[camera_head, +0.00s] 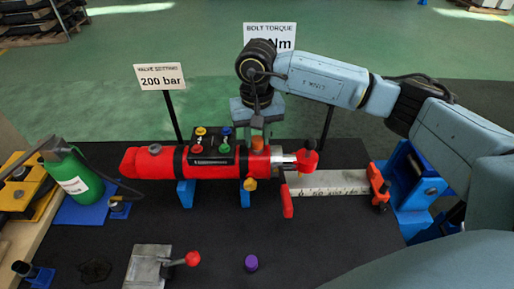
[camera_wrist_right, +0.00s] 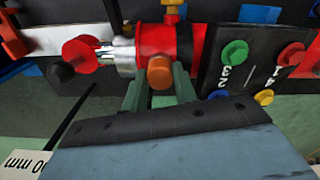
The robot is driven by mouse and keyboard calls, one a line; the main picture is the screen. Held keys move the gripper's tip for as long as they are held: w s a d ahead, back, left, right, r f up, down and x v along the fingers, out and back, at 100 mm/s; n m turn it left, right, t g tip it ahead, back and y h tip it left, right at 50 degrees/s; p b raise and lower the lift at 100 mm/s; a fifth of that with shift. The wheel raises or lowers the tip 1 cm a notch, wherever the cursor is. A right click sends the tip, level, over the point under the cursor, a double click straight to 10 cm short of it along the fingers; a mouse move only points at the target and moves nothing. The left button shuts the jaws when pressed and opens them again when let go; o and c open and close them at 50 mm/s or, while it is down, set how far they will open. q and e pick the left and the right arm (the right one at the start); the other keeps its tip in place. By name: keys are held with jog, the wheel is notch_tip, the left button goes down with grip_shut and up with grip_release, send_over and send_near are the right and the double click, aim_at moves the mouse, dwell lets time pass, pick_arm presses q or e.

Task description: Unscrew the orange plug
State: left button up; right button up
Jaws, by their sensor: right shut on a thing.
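The orange plug (camera_head: 258,143) sits on top of the right end of the red cylinder (camera_head: 215,172), which lies on blue supports. My right gripper (camera_head: 257,125) points down over it, with its fingers at the plug. In the right wrist view the plug's round orange head (camera_wrist_right: 160,73) shows between the two greenish fingers, and the gripper is shut on it. The plug is at the red cylinder body (camera_wrist_right: 164,40); its thread is hidden. My left gripper is not in view.
A black block with coloured caps (camera_head: 212,145) adjoins the plug on the left. A silver rod and red clamp (camera_head: 306,160) are at the right. Sign posts stand behind. A green bottle (camera_head: 76,180), a grey block with red lever (camera_head: 150,266) and a purple cap (camera_head: 251,263) are nearby.

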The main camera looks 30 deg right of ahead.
jog(key=shift+n+b, duration=0.35)
jog(key=shift+n, duration=0.45)
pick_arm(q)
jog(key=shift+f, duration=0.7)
pick_arm(e)
jog(key=shift+r, duration=0.1)
jog(key=shift+w, duration=0.1)
jog(key=n+b, duration=0.2)
jog(key=n, duration=0.1)
jog(key=shift+b, duration=0.4)
jog(key=shift+n+b, duration=0.4)
jog(key=shift+n, duration=0.8)
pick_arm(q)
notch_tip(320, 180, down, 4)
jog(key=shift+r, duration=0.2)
pick_arm(e)
jog(key=o, duration=1.1)
